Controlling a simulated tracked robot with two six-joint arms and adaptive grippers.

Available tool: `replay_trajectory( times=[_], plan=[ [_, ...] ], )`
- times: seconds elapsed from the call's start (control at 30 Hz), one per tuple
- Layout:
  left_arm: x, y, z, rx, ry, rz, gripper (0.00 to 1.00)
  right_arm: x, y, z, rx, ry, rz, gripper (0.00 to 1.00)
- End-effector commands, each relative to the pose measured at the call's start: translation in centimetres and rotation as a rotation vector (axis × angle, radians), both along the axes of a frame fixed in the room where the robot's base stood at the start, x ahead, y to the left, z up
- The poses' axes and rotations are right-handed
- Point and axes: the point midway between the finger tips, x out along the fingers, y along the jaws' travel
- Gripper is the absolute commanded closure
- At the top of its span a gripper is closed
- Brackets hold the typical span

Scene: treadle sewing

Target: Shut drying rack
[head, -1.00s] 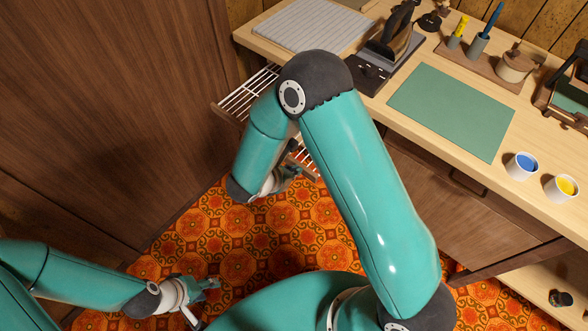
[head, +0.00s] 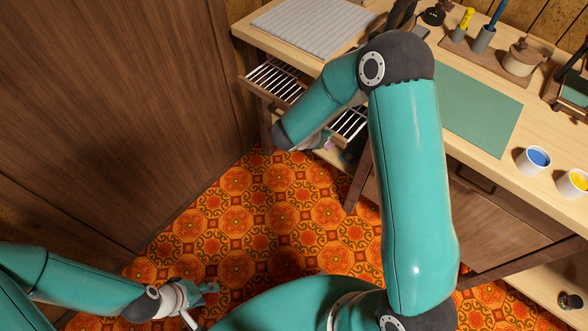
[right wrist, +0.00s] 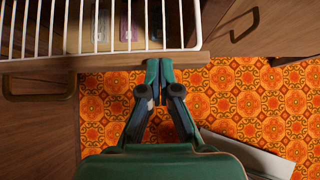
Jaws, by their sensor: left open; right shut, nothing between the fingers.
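The drying rack (head: 272,80) is a pull-out frame of white wires with a wooden front, under the left end of the counter in the head view. It sticks out part way past the counter edge. My right arm covers its middle. In the right wrist view its wires (right wrist: 75,25) and wooden front bar (right wrist: 110,63) cross the top. My right gripper (right wrist: 158,68) is shut and empty, its fingertips at the front bar, seemingly touching it. In the head view that gripper is mostly hidden by my arm. My left gripper (head: 203,303) is open and empty, low over the floor.
The counter (head: 470,150) holds a grey ribbed mat (head: 310,25), a green mat (head: 480,110), paint cups (head: 535,160) and a lidded pot (head: 523,58). A tall wooden panel (head: 110,110) stands at the left. The patterned floor (head: 250,210) before the rack is clear.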

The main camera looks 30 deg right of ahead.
Motion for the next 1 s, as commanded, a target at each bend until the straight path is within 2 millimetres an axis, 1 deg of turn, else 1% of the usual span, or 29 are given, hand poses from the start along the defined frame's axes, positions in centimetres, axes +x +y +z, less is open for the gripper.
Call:
replay_trajectory(
  times=[0.03, 0.2, 0.4, 0.6, 1.0],
  plan=[
    [0.0, 0.0, -0.5, 0.0, 0.0, 0.0, 0.56, 0.4, -1.4, -0.3, 0.001, -0.003, -0.007, 1.0],
    [0.0, 0.0, -1.0, 0.0, 0.0, 0.0, 0.56, 1.8, -4.5, -0.2, 0.001, -0.001, -0.004, 1.0],
    [0.0, 0.0, -1.3, 0.0, 0.0, 0.0, 0.56, 2.8, -6.9, -0.1, 0.001, 0.0, -0.002, 1.0],
    [0.0, 0.0, -1.3, 0.0, 0.0, 0.0, 0.56, 3.2, -7.7, 0.0, 0.001, 0.0, -0.001, 1.0],
    [0.0, 0.0, -1.3, 0.0, 0.0, 0.0, 0.56, 3.2, -7.7, 0.0, 0.001, 0.0, 0.0, 1.0]
  ],
)
